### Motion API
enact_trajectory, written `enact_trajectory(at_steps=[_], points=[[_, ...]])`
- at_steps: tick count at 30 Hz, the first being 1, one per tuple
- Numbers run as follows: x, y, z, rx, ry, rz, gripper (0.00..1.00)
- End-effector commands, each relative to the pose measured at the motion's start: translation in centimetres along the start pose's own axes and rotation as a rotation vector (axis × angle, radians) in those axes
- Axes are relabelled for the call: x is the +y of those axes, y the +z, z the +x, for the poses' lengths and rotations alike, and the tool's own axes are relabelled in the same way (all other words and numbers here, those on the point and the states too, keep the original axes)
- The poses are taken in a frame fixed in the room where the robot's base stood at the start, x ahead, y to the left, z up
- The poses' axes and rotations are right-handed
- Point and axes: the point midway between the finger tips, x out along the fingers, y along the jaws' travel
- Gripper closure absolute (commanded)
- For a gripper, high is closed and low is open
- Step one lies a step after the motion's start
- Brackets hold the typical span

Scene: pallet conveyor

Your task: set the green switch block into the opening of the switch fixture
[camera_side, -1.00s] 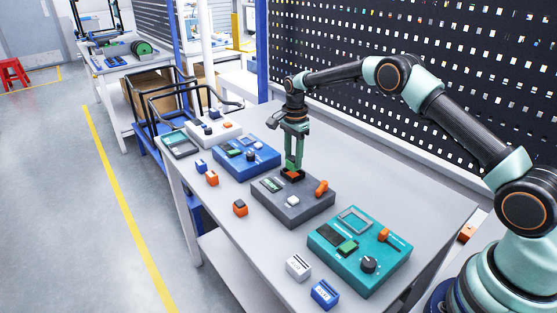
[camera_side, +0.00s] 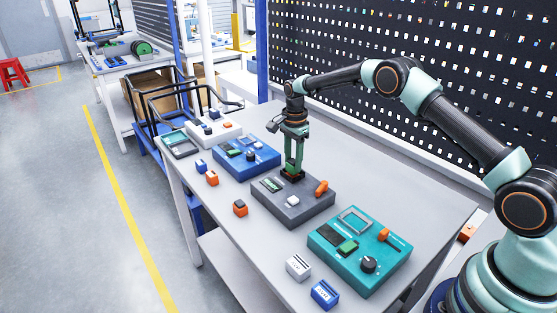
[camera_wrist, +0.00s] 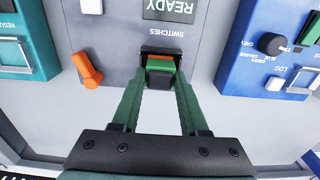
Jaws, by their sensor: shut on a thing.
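The switch fixture (camera_side: 312,204) is a grey box in the middle of the table; in the wrist view its grey panel (camera_wrist: 118,35) carries the word SWITCHES. Its dark-rimmed opening (camera_wrist: 147,50) lies straight ahead of my fingertips, with an orange strip showing inside. My gripper (camera_side: 293,168) points down over the back of the fixture. In the wrist view my gripper (camera_wrist: 160,78) is shut on the green switch block (camera_wrist: 160,64), which shows a green edge and a dark face. The block is at the opening, largely hidden by the fingers; I cannot tell how deep it sits.
The fixture also has an orange lever (camera_side: 321,187) and a white button (camera_side: 293,201). A blue box (camera_side: 238,165) stands behind left, a teal box (camera_side: 385,263) front right. Loose blocks (camera_side: 299,266) lie along the near edge.

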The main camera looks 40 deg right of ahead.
Motion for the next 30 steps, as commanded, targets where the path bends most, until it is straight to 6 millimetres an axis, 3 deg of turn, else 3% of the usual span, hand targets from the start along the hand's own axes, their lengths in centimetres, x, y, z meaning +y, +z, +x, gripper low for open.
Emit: enact_trajectory(at_steps=[30], points=[[0.02,0.00,0.75,0.000,0.000,0.000,1.00]])
